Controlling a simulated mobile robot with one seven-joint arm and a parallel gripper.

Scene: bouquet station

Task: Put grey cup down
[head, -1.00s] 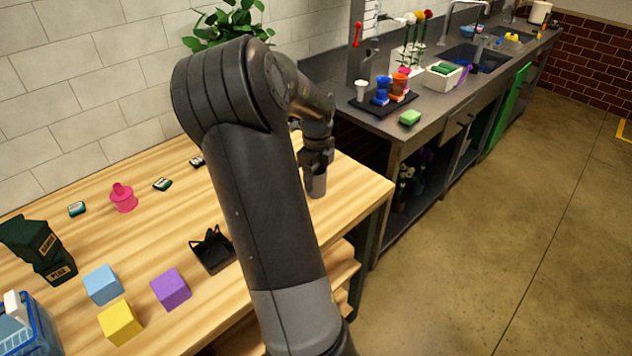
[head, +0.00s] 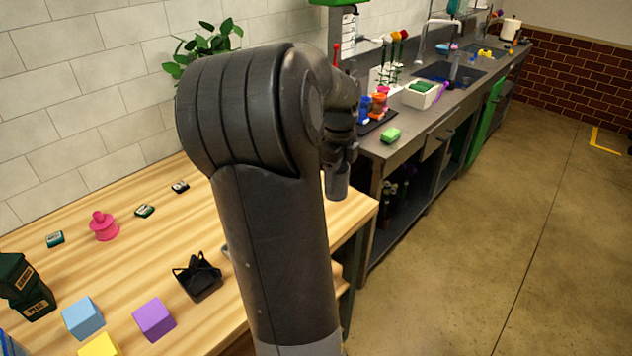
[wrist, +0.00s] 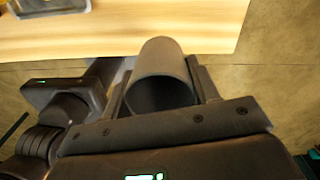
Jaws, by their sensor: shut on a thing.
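The grey cup (wrist: 162,62) is held between the two fingers of my gripper (wrist: 162,90), its open end facing the wrist camera. In the head view the grey cup (head: 337,184) hangs below my gripper (head: 338,166), near the right edge of the wooden table (head: 130,225). In the wrist view the edge of the wooden table (wrist: 100,40) lies beyond the cup, with floor on the near side. My own arm hides part of the table in the head view.
A black holder (head: 198,277), a pink object (head: 103,226), a purple block (head: 154,319) and a blue block (head: 83,317) stand on the table. The table's middle has free room.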

